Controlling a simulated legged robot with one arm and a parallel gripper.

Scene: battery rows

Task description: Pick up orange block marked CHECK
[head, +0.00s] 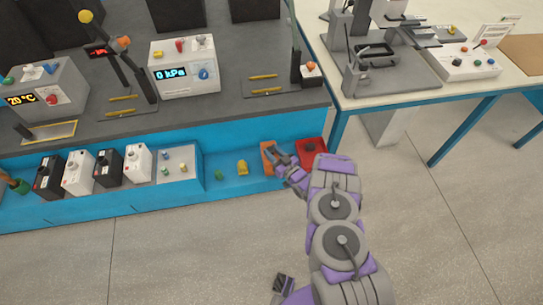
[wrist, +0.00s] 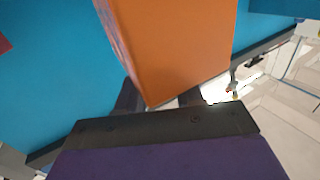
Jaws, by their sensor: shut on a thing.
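The orange block (head: 267,157) is on the blue lower shelf in the head view, at the end of my arm. In the wrist view the orange block (wrist: 178,45) fills the upper middle, close in front of the camera. No CHECK marking is readable on the faces that show. My gripper (head: 279,160) is shut on the orange block. In the wrist view the dark gripper fingers (wrist: 160,100) show at the block's lower sides. I cannot tell whether the block touches the shelf.
A red box (head: 311,148) stands just right of the block. A yellow piece (head: 242,167) and a green piece (head: 219,175) lie to its left on the blue shelf (head: 225,160). Black and white batteries (head: 78,172) stand further left. The grey bench top (head: 215,110) overhangs behind.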

